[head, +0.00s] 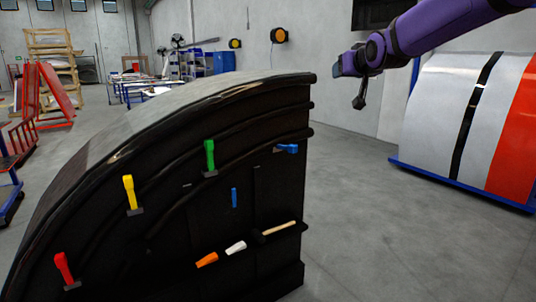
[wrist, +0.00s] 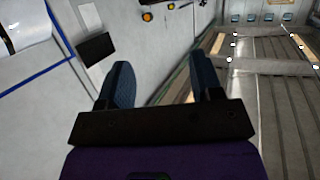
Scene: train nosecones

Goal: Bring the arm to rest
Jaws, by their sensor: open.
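My arm (head: 440,28) is purple and reaches in from the upper right of the head view. My gripper (head: 360,100) is at its end, in free air to the right of and above the black curved nosecone panel (head: 285,190). In the wrist view my gripper (wrist: 158,85) shows two dark blue fingers spread wide apart, with nothing between them. It touches nothing that I can see.
Red, yellow, green and blue handled tools (head: 129,192) sit on the panel's face. Orange and white pieces (head: 236,248) lie on its lower ledge. A white, black and red nosecone (head: 430,100) stands on a blue frame at right. Grey floor (head: 370,230) between is clear.

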